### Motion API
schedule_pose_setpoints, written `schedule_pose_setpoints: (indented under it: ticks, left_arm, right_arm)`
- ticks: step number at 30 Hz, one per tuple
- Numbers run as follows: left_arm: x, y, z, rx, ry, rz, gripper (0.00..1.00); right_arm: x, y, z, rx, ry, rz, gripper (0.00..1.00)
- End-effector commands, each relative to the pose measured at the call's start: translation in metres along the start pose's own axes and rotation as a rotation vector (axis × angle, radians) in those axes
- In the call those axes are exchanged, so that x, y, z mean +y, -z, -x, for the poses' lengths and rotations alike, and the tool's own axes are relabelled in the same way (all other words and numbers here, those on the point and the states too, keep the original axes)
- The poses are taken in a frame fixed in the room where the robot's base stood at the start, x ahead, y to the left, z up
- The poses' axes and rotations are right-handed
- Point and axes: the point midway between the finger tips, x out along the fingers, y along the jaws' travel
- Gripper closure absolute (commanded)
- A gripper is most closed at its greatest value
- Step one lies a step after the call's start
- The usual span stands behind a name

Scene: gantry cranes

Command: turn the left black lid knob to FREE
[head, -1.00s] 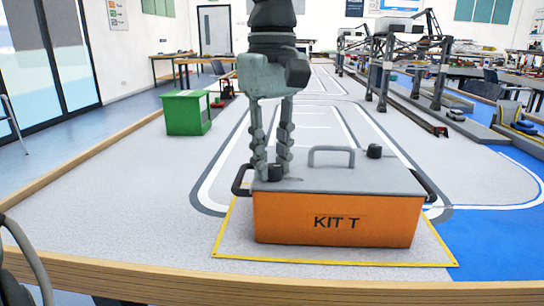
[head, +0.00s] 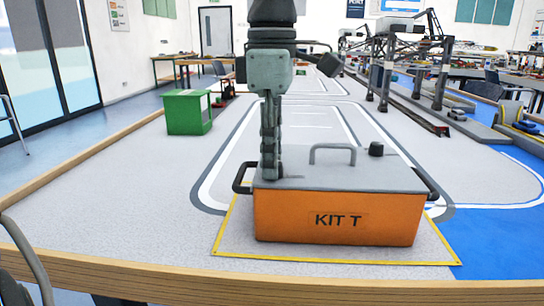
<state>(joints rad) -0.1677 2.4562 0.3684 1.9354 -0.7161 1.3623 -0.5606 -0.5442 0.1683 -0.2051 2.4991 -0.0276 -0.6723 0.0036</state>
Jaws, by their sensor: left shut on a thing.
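An orange box marked KIT T (head: 336,218) with a grey lid (head: 350,178) sits on the table inside a yellow outline. My left gripper (head: 271,172) points straight down at the lid's left side and is seen edge-on. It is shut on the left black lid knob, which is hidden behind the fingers. The right black lid knob (head: 376,149) stands free on the lid. A grey lid handle (head: 332,152) arches between the two knob positions. My right gripper is not in view.
Black side handles (head: 242,178) stick out at both ends of the box. A green box (head: 188,111) stands behind to the left. Gantry cranes (head: 412,65) stand at the back right. The grey table left of the box is clear.

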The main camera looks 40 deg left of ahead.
Motion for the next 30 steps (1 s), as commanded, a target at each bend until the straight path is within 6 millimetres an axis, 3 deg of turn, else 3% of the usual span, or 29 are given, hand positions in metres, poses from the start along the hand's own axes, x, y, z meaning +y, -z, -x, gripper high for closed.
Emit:
schedule_pose_setpoints:
  ticks: [15,30]
  left_arm:
    - [-0.001,-0.001,0.0,-0.002,-0.003,0.464,1.0]
    - [-0.002,-0.001,0.001,-0.003,-0.003,0.686,1.0]
  right_arm:
    - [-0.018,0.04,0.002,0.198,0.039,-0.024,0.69]
    - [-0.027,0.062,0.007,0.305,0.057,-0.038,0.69]
